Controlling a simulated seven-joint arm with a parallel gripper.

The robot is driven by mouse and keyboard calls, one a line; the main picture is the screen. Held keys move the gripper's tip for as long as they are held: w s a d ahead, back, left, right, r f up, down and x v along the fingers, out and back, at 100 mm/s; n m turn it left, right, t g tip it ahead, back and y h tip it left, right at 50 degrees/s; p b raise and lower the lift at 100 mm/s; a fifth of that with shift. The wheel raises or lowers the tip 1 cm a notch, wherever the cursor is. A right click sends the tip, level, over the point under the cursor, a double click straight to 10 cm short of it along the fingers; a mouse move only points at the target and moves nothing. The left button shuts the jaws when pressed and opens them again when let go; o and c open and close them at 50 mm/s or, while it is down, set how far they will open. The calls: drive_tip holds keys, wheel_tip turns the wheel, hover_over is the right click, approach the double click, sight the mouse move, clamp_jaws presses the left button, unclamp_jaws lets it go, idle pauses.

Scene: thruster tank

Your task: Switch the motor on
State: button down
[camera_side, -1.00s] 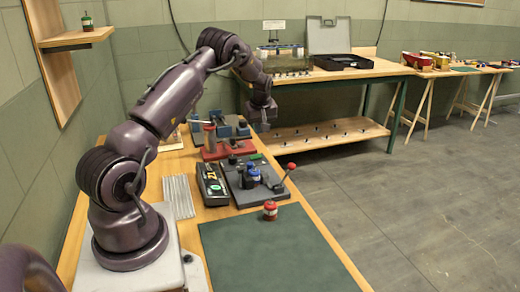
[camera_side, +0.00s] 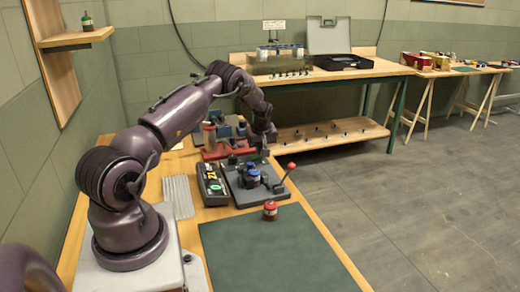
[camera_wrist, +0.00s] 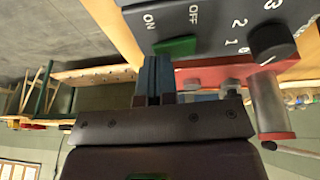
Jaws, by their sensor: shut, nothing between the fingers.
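The dark control box (camera_wrist: 225,22) fills the top of the wrist view, with ON and OFF lettering, a green rocker switch (camera_wrist: 176,46) and a round black dial (camera_wrist: 272,42) beside numbers. My gripper (camera_wrist: 153,62) is shut and empty, its blue-grey fingertips close beside the green switch. I cannot tell whether they touch it. In the side view my gripper (camera_side: 264,152) is low over the bench beside the box, and the switch is hidden or too small to make out.
A red stand with a metal cylinder (camera_wrist: 268,105) is beside the box. The green mat (camera_side: 275,250) is clear.

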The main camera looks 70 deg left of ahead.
drive_tip(key=shift+w+f, duration=0.15)
drive_tip(key=shift+f, duration=0.3)
drive_tip(key=shift+s+r, duration=0.35)
drive_tip(key=shift+s, duration=0.45)
drive_tip(key=w+a+v, duration=0.1)
drive_tip(key=w+v, duration=0.2)
drive_tip(key=v, duration=1)
drive_tip(key=shift+r, duration=0.5)
